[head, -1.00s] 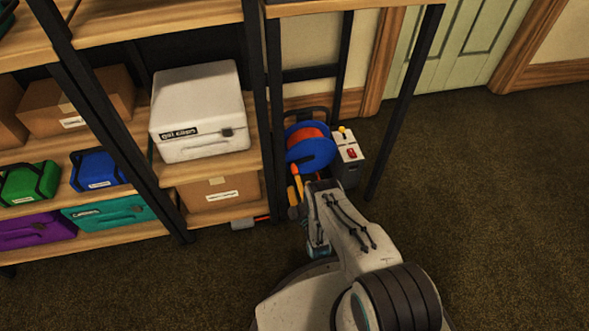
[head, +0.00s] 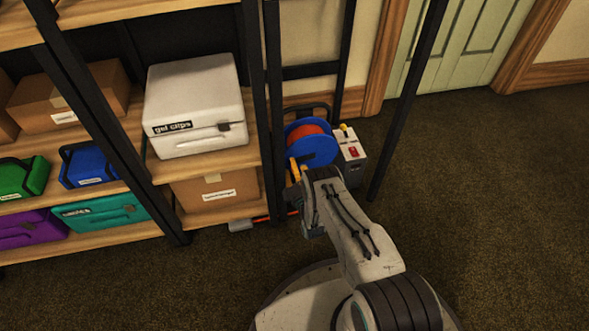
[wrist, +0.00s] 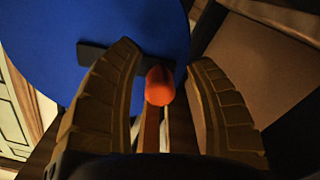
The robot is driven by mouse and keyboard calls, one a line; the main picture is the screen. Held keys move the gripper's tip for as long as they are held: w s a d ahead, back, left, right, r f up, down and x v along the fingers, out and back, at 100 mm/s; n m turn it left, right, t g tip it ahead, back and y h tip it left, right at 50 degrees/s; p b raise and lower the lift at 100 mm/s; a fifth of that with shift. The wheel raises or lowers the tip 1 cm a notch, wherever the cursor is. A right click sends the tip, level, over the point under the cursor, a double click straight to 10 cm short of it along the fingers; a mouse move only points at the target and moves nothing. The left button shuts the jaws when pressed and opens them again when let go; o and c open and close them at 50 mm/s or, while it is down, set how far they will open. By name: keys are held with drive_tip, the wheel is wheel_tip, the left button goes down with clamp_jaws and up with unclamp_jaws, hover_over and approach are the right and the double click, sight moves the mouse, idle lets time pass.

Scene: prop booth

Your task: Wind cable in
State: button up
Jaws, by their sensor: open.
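The cable reel is a blue drum (head: 318,151) wound with orange-red cable (head: 306,134), on the floor by the shelf's right end. Some orange cable (head: 262,219) lies along the floor under the shelf, ending at a grey block (head: 240,226). In the wrist view the drum's blue face (wrist: 130,22) carries a dark crank bar (wrist: 95,54) and an orange knob (wrist: 159,87). My gripper (wrist: 164,56) is open, with one finger on each side of the knob and gaps visible. In the head view my gripper (head: 297,170) is beside the drum, partly hidden by my arm.
A grey box (head: 352,160) with a yellow-tipped lever and red switch stands right of the drum. Dark shelf posts (head: 400,110) rise around the reel. Shelves at left hold a white case (head: 195,105) and other boxes. Carpet at right is clear.

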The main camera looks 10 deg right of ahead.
drive_tip(key=shift+c, duration=0.3)
clamp_jaws()
drive_tip(key=shift+r, duration=0.1)
